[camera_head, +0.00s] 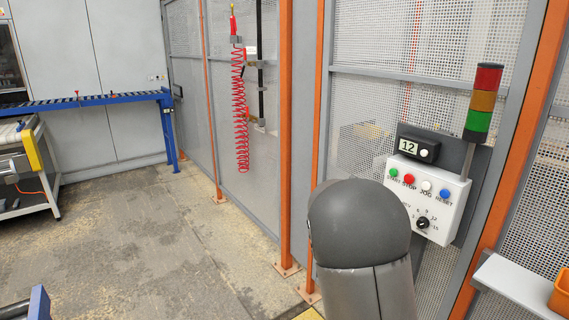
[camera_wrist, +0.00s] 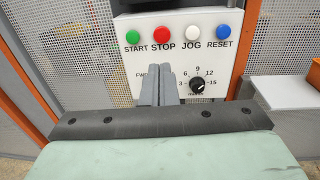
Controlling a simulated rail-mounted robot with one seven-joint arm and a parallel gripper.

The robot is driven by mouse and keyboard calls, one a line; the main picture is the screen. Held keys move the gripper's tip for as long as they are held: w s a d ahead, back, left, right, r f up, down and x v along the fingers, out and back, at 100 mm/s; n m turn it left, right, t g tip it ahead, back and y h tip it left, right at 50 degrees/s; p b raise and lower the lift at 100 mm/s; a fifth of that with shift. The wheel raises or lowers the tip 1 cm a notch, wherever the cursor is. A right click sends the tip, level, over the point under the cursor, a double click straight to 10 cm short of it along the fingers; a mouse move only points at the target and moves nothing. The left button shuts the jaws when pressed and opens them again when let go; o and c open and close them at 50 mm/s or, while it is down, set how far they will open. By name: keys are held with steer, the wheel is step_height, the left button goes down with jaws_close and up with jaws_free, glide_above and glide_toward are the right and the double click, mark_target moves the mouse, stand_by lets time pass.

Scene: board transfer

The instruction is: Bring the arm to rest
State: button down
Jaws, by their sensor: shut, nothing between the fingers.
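My gripper (camera_wrist: 159,72) shows in the wrist view with its two grey fingers together, empty. The fingers are in front of a white control panel (camera_wrist: 227,66), below the red STOP button (camera_wrist: 164,34) and left of the black dial (camera_wrist: 197,86). I cannot tell whether the fingertips touch the panel. In the head view the control panel (camera_head: 450,213) is on the fence at the right. My grey arm rises in front of it at the lower middle and hides its lower left part. My gripper is hidden there.
A black display reading 12 (camera_head: 418,147) and a red, amber and green stack light (camera_head: 483,104) are above the panel. A white shelf (camera_head: 520,284) with an orange bin (camera_head: 562,294) stands at lower right. A red coiled hose (camera_head: 240,110) hangs on the fence. The middle floor is clear.

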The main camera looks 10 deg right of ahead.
steer(key=s+a+f+m+g+y, duration=0.2)
steer(key=s+f+m, duration=0.15)
steer(key=s, duration=0.35)
steer(key=s+a+f+m+g+y, duration=0.2)
steer(key=s+m+g, duration=0.1)
steer(key=s+m, duration=0.25)
steer(key=s+a+f+m+g+y, duration=0.2)
steer(key=s+m, duration=0.2)
steer(key=s, duration=0.3)
steer(key=s+a+f+m+y, duration=0.2)
steer(key=s+a+m+y, duration=0.2)
steer(key=s+a, duration=0.4)
steer(key=s+a+f+m+g+y, duration=0.1)
steer(key=s+a+f+m+y, duration=0.2)
steer(key=s+a+m+y, duration=0.2)
steer(key=s+a+m, duration=0.1)
steer(key=s+a, duration=0.2)
steer(key=a, duration=0.2)
steer(key=shift+f+m+y, duration=0.3)
steer(key=shift+f, duration=0.05)
steer(key=shift+s, duration=0.1)
